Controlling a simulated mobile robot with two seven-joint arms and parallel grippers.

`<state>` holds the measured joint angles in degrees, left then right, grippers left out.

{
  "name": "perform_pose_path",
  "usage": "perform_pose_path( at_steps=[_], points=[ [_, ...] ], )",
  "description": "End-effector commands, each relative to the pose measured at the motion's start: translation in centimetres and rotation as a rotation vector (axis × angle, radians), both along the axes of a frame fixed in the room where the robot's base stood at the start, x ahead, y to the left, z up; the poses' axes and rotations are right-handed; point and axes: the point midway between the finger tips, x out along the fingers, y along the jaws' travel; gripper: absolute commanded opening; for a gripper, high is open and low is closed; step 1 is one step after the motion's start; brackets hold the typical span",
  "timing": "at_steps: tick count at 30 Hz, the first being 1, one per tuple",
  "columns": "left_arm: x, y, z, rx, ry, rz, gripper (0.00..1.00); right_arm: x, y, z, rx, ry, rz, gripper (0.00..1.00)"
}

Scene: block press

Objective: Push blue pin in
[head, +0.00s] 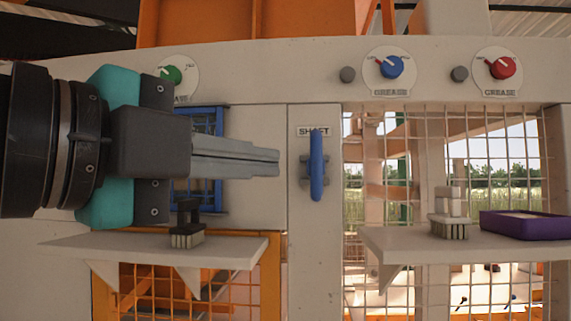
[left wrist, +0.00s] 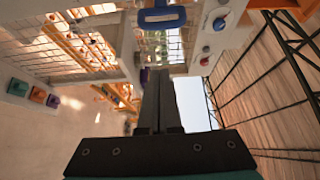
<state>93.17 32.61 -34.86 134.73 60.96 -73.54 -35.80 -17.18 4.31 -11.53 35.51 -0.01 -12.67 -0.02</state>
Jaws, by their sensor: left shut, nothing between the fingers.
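The blue pin (head: 317,165) is an upright blue bar-shaped handle on a grey mount, on a pale panel under a label reading SHAFT. It also shows at the top of the left wrist view (left wrist: 162,17). My left gripper (head: 278,163) comes in from the left, its fingers shut and empty, pointing right. In the head view the fingertips are just left of the pin, with a small gap between them. The shut fingers also show in the left wrist view (left wrist: 158,75), below the pin. My right gripper is not in view.
A green knob (head: 172,75), a blue knob (head: 391,67) and a red knob (head: 502,67) sit along the top beam. A left shelf (head: 110,246) holds a dark brush (head: 187,222). A right shelf (head: 400,242) holds a pale brush (head: 450,215) and a purple tray (head: 525,232).

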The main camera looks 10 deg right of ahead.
Motion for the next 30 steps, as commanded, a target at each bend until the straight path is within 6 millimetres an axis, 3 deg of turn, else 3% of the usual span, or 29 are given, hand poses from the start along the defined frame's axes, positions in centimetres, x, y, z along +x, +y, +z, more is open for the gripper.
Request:
perform_pose_path(
  at_steps=[6,11,23,30],
  points=[
    [0.2,-0.2,0.0,-0.003,0.003,-0.001,0.00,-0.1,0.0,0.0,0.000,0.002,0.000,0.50],
    [1.2,-1.5,0.1,-0.002,0.004,-0.003,0.00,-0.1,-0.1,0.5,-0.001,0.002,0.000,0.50],
    [6.6,-7.8,0.1,-0.003,0.005,-0.002,0.00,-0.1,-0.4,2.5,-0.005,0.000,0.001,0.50],
    [9.9,-7.9,0.1,-0.005,0.004,0.001,0.00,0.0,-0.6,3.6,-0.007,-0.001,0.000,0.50]
  ],
)
